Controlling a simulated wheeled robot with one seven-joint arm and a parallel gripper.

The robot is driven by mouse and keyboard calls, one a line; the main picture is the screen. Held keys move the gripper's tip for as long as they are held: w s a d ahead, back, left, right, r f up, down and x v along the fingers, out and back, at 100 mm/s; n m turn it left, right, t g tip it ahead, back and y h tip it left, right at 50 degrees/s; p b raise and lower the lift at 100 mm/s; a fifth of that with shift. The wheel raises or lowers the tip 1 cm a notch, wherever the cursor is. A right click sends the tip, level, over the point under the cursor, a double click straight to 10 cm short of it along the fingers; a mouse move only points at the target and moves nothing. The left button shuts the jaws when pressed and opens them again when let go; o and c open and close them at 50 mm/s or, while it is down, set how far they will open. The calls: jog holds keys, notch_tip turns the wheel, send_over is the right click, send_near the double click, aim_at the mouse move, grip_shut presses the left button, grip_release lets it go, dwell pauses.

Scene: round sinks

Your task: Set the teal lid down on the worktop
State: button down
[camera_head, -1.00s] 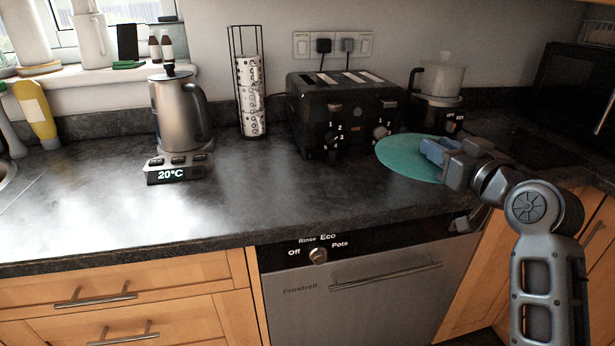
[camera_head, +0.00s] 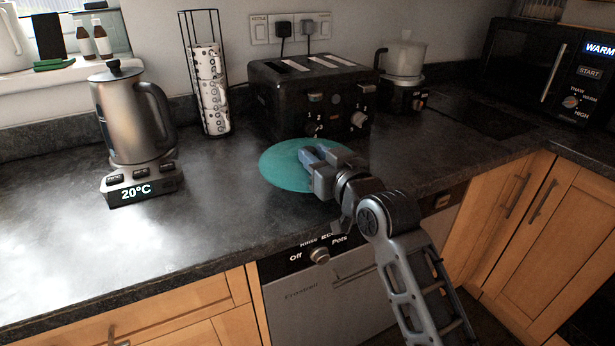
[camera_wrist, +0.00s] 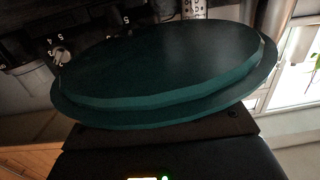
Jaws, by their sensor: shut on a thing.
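The teal lid (camera_head: 284,168) is a flat round disc in front of the toaster in the head view. My gripper (camera_head: 312,157) is shut on the lid at its right side. In the wrist view the lid (camera_wrist: 165,65) fills the middle and hides the fingertips. The dark worktop (camera_head: 215,215) lies beneath the lid. I cannot tell whether the lid touches the worktop or is held just above it.
The black toaster (camera_head: 290,97) stands just behind the lid. The kettle (camera_head: 132,115) on its base is to the left, and a pod rack (camera_head: 211,90) stands behind. A small appliance (camera_head: 404,75) and the microwave (camera_head: 560,75) are at right. Worktop left of the lid is clear.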

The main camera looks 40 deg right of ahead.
aim_at(308, 194)
jog(key=shift+w+a+f, duration=0.35)
jog(key=shift+a+f, duration=0.1)
jog(key=shift+a, duration=0.25)
jog(key=shift+a+f, duration=0.1)
jog(key=shift+f, duration=1.95)
jog(key=shift+f, duration=0.15)
jog(key=c, duration=0.8)
grip_release()
jog(key=b+v, duration=0.1)
jog(key=v, duration=1.1)
jog(key=shift+s, duration=0.1)
